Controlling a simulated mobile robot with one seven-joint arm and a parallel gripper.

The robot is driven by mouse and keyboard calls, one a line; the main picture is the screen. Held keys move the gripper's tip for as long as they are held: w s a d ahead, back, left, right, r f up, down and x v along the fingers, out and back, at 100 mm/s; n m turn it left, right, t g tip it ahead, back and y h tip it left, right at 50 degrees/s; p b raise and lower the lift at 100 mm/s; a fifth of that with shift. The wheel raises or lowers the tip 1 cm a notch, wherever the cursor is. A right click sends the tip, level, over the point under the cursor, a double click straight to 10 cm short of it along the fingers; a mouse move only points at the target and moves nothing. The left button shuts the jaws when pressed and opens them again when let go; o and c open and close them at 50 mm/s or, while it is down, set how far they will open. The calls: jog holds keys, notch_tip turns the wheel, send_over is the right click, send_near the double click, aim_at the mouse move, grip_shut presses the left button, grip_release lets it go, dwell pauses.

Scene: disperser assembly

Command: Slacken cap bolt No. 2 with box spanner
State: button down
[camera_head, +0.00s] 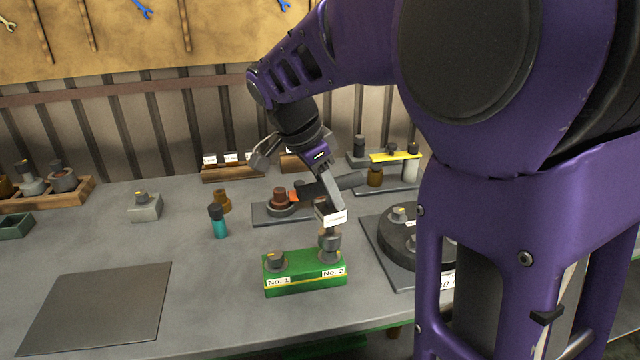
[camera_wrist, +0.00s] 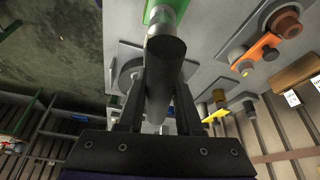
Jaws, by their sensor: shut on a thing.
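A green block (camera_head: 305,268) stands near the front of the table, with white labels "No. 1" and "No. 2". Cap bolt No. 1 (camera_head: 275,262) is a grey head with a yellow mark at its left end. At the right end, above the "No. 2" label, a grey metal spanner end (camera_head: 330,241) stands upright over cap bolt No. 2, whose head is mostly hidden. My gripper (camera_head: 330,212) is right above it, shut on the box spanner. In the wrist view the dark spanner shaft (camera_wrist: 164,75) lies between the fingers, its metal end toward the green block (camera_wrist: 168,5).
A dark round flange on a plate (camera_head: 372,250) is close on the right. A teal-handled tool (camera_head: 218,222) stands at the left of the block. A fixture with an orange part (camera_head: 294,196) is behind. A flat grey mat (camera_head: 95,308) lies at front left.

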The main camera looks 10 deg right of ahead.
aim_at(330, 206)
jog(key=shift+f, duration=0.3)
jog(key=shift+f+b, duration=0.9)
jog(key=shift+f, duration=0.35)
jog(key=shift+n+t+y, duration=0.3)
jog(key=shift+n+t, duration=0.6)
jog(key=shift+n, duration=1.3)
jog(key=shift+n+t+y, duration=0.6)
jog(key=shift+n+y, duration=0.1)
jog(key=shift+n, duration=1.9)
jog(key=shift+n+t+y, duration=0.3)
jog(key=shift+n+y, duration=0.5)
jog(key=shift+n, duration=1.1)
jog(key=shift+n+y, duration=0.9)
jog(key=shift+n, duration=1.4)
jog(key=shift+m, duration=0.3)
